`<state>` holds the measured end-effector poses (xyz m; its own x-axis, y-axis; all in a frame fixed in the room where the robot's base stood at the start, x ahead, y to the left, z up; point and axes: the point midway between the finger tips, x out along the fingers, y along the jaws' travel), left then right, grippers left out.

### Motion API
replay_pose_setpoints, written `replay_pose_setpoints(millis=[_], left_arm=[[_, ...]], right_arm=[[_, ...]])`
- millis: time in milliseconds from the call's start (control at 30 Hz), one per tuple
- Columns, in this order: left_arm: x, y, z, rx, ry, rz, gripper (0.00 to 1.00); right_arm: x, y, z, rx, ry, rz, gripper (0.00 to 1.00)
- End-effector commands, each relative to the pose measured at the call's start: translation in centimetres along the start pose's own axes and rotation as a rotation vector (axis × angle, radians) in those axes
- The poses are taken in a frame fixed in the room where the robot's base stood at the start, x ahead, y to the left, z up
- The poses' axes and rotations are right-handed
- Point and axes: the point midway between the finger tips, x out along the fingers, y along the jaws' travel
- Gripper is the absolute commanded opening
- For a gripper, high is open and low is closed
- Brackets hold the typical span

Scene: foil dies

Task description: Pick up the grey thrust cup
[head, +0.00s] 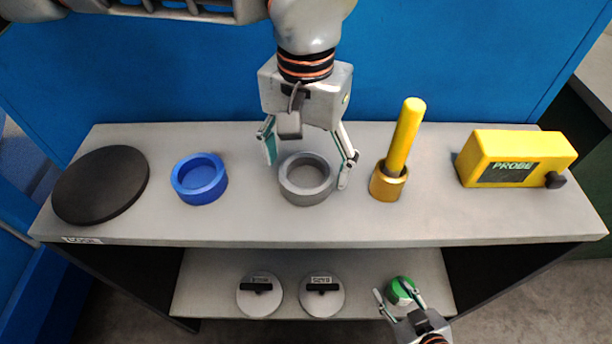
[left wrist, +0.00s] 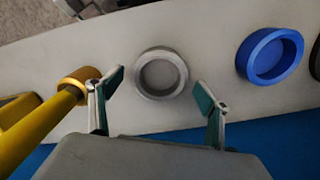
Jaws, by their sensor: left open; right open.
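The grey thrust cup (head: 306,196) is a short open ring-like cup standing on the upper shelf, near its middle. My left gripper (head: 308,166) is open above and around it, one finger to each side. In the left wrist view the cup (left wrist: 160,92) lies between the open fingertips (left wrist: 159,84), with gaps on both sides, and nothing is held. My right gripper (head: 393,290) is open low at the front, by a green-topped round thing (head: 401,291) on the lower shelf; whether they touch is unclear.
On the upper shelf (head: 240,222), a blue cup (head: 200,190) and black disc (head: 100,185) are left of the grey cup. A yellow rod (head: 405,135) in a brass cup (head: 388,187) and a yellow probe box (head: 520,155) are right. Two labelled grey discs (head: 260,303) lie below.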

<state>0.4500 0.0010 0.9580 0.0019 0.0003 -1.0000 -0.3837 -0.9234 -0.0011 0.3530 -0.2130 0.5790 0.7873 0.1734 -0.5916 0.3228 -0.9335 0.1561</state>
Motion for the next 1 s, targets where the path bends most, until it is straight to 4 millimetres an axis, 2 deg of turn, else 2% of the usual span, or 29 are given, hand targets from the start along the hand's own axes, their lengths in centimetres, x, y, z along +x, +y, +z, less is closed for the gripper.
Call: replay_pose_setpoints(millis=[33, 133, 367, 400, 567, 600, 1000], left_arm=[[1.0, 0.1, 0.1, 0.0, -0.006, 0.002, 0.77], [2.2, 0.0, 0.1, -0.001, -0.005, 0.001, 0.77], [2.4, 0.0, 0.1, -0.001, -0.001, 0.0, 0.77], [2.4, 0.0, 0.1, -0.001, -0.001, 0.0, 0.72], [2.4, 0.0, 0.1, -0.001, -0.001, 0.001, 0.3], [2.4, 0.0, 0.1, -0.001, -0.001, 0.001, 0.27], [1.6, 0.0, 0.0, -0.002, 0.002, 0.0, 0.27]], right_arm=[[0.1, 0.0, 0.2, 0.0, -0.002, 0.0, 0.41], [0.2, 0.0, 0.2, -0.002, -0.002, 0.001, 0.41], [0.3, 0.3, -0.3, -0.004, 0.007, 0.005, 0.41], [0.3, 0.3, -0.4, -0.004, 0.007, 0.005, 0.41], [0.3, 0.3, -0.4, -0.004, 0.008, 0.005, 0.41], [0.3, 0.3, -0.4, -0.003, 0.008, 0.005, 0.41], [0.2, 0.3, -0.5, -0.002, 0.011, 0.006, 0.41]])
